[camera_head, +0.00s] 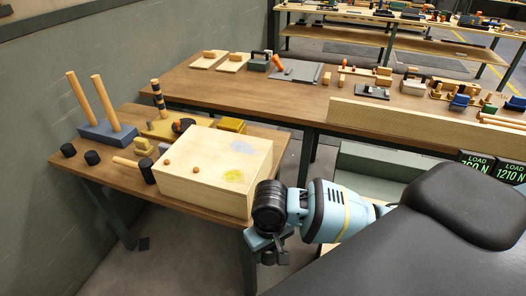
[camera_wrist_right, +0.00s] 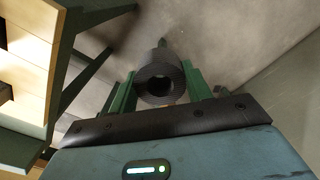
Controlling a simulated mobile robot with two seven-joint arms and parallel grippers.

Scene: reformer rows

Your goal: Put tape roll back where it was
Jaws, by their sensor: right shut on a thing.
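The tape roll (camera_wrist_right: 160,68) is a dark ribbed ring seen in the right wrist view, with its hole facing the camera. My right gripper (camera_wrist_right: 160,84) is shut on it, one green finger on each side. In the head view my right gripper (camera_head: 274,252) hangs beside the near right corner of the left table, past the wooden box. It is small and dark there, and I cannot make out the roll clearly. My left gripper is not in view.
The left wooden table (camera_head: 90,172) carries a large pale wooden box (camera_head: 205,188), a blue block with two pegs (camera_head: 107,133), black cylinders (camera_head: 92,157) and a mallet (camera_head: 146,170). A longer bench (camera_head: 230,90) behind holds many small items. Floor shows below the gripper.

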